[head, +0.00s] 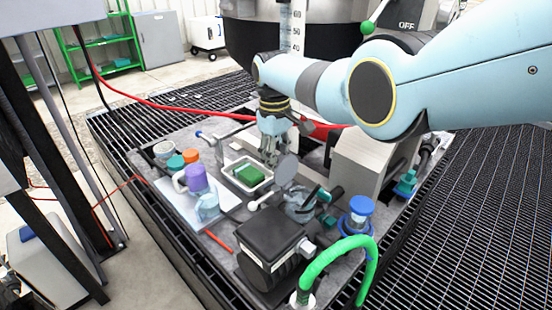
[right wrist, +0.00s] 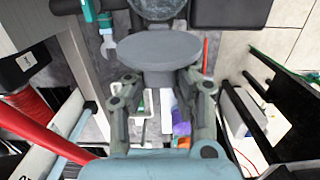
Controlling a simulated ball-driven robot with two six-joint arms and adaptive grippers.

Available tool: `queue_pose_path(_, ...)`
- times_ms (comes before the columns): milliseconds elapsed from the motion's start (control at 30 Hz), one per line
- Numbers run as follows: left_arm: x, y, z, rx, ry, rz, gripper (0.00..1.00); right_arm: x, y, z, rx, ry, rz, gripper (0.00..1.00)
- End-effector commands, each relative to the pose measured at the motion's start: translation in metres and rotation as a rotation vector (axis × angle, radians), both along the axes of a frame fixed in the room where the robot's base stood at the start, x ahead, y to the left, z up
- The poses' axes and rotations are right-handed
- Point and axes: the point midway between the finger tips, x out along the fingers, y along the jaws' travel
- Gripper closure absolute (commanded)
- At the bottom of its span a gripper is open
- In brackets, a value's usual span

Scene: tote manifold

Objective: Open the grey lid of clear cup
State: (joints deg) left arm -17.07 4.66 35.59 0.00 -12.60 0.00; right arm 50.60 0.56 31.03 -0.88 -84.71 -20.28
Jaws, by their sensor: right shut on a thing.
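The grey lid (head: 287,170) is a round disc, tilted up above the clear cup (head: 300,207) in the head view. In the right wrist view the lid (right wrist: 160,50) lies across the middle, with the round cup (right wrist: 158,8) partly visible beyond it. My right gripper (head: 269,156) is at the lid's far side in the head view. In the right wrist view its fingers (right wrist: 160,80) close on the lid's near part; the exact contact is partly hidden. I cannot tell whether the lid still joins the cup. My left gripper is not in view.
A white tray with a green block (head: 249,174) sits left of the gripper. A purple-topped cup (head: 196,178) stands further left. A black box (head: 269,234) and a green hose (head: 340,249) are in front. A blue-capped item (head: 361,206) stands right of the cup.

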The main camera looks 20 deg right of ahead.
Motion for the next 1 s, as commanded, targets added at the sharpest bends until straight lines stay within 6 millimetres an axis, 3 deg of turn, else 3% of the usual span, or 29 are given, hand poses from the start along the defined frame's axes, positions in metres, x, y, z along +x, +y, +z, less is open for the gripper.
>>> queue_pose_path(667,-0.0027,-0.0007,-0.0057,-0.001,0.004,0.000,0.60,-0.0062,0.0009,-0.0035,-0.018,0.051,0.001,1.00)
queue_pose_path(700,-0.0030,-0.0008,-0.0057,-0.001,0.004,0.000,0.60,-0.0061,0.0010,-0.0035,-0.018,0.051,0.001,0.72)
queue_pose_path(867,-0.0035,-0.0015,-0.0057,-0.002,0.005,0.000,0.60,-0.0061,0.0009,-0.0032,-0.018,0.051,0.001,0.51)
queue_pose_path(1000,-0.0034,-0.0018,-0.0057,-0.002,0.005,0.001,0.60,-0.0061,0.0009,-0.0029,-0.019,0.052,0.001,0.50)
